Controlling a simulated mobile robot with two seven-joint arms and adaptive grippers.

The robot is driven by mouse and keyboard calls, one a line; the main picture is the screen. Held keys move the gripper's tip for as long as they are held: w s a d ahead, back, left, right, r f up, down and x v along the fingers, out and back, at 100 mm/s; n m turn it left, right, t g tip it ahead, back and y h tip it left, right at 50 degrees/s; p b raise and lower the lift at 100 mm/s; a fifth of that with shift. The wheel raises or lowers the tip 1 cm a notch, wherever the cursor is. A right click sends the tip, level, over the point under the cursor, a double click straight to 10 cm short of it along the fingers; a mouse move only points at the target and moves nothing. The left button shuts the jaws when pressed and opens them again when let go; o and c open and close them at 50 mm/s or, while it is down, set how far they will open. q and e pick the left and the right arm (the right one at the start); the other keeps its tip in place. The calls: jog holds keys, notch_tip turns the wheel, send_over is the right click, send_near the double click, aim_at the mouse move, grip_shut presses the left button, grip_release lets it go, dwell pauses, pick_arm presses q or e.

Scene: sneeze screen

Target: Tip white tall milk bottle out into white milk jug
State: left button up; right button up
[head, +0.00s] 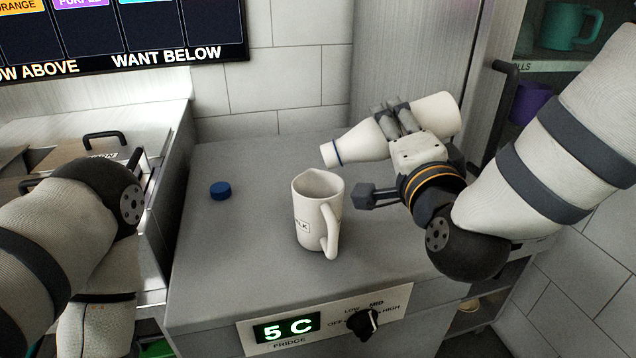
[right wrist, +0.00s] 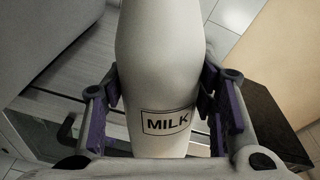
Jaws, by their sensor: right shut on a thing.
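The white tall milk bottle (head: 359,148) is held tilted almost level above the grey fridge top, its open neck pointing left and slightly down. My right gripper (head: 397,118) is shut around its body. In the right wrist view the bottle (right wrist: 160,75) fills the middle between the fingers, with its MILK label facing the camera. The white milk jug (head: 312,215) stands upright on the fridge top, its handle toward the front right. The bottle's mouth is above and behind the jug's rim, apart from it. No milk stream shows. My left arm is at the left; its gripper is out of view.
A blue cap (head: 220,190) lies on the fridge top (head: 240,265) left of the jug. The fridge panel with a dial (head: 363,322) is at the front edge. A tiled wall is behind. A shelf with a teal mug (head: 568,27) and a purple mug (head: 530,103) is at right.

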jog(key=shift+d+f+m, duration=0.4)
jog(key=shift+f+m, duration=0.05)
jog(key=shift+m, duration=0.45)
jog(key=shift+w+d+f+m, duration=0.15)
jog(key=shift+d+m, duration=0.1)
jog(key=shift+m, duration=1.45)
jog(key=shift+d+m, duration=0.2)
jog(key=shift+m, duration=0.1)
jog(key=shift+a+r+m, duration=0.2)
jog(key=shift+r+m, duration=0.9)
jog(key=shift+m, duration=0.4)
jog(key=shift+a+r+m, duration=0.3)
jog(key=shift+r+m, duration=0.1)
jog(key=shift+m, duration=0.35)
jog(key=shift+a+r+m, duration=0.3)
jog(key=shift+r+m, duration=0.1)
jog(key=shift+m, duration=0.35)
jog(key=shift+s+a+r+m, duration=0.2)
jog(key=shift+a+m, duration=0.25)
jog(key=shift+m, duration=0.3)
jog(key=shift+s+a+r+m, duration=0.1)
jog(key=shift+a+r+m, duration=0.25)
jog(key=shift+m, duration=0.4)
